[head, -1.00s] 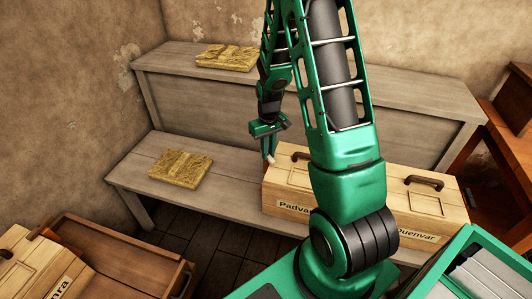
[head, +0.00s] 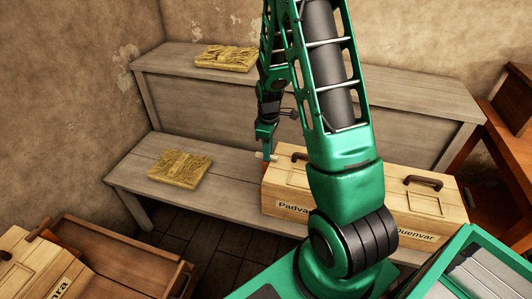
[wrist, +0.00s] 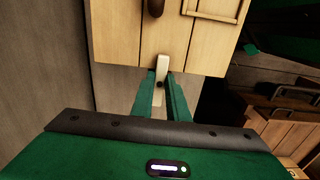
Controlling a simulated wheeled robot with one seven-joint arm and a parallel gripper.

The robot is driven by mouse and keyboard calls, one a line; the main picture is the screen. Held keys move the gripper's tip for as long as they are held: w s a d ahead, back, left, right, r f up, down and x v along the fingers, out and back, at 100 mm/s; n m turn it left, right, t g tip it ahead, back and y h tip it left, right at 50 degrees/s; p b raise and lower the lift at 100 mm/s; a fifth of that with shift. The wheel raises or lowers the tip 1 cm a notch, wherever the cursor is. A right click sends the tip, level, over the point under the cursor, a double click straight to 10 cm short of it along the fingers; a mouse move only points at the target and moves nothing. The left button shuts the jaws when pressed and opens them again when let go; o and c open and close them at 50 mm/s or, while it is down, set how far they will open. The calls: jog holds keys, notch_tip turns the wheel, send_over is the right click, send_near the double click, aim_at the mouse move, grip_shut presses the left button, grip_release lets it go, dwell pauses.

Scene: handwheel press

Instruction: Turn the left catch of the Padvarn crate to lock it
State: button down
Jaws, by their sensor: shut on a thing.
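The Padvarn crate (head: 280,192) is a pale wooden box with a name label, on the lower grey bench; my arm hides part of it in the head view. In the wrist view the crate's planked top (wrist: 135,35) fills the upper middle. The left catch (wrist: 162,69) is a light-coloured bar at the crate's edge, sticking out toward my gripper. My gripper (wrist: 162,86) is shut on the catch, a green finger on each side. In the head view my gripper (head: 266,152) is at the crate's left end, and the catch is hardly visible there.
The Quenvar crate (head: 445,215) stands to the right on the same bench (head: 235,170). A straw-coloured slab (head: 180,168) lies left of my gripper, another (head: 227,58) on the upper bench. An open wooden box (head: 120,255) is at front left, beside another labelled crate (head: 35,270).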

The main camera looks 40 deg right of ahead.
jog(key=shift+w, duration=0.1)
dwell(0.3)
jog(key=c, duration=1.7)
grip_release()
jog(key=shift+r, duration=0.1)
notch_tip(320, 180, up, 11)
jog(key=shift+f, duration=0.2)
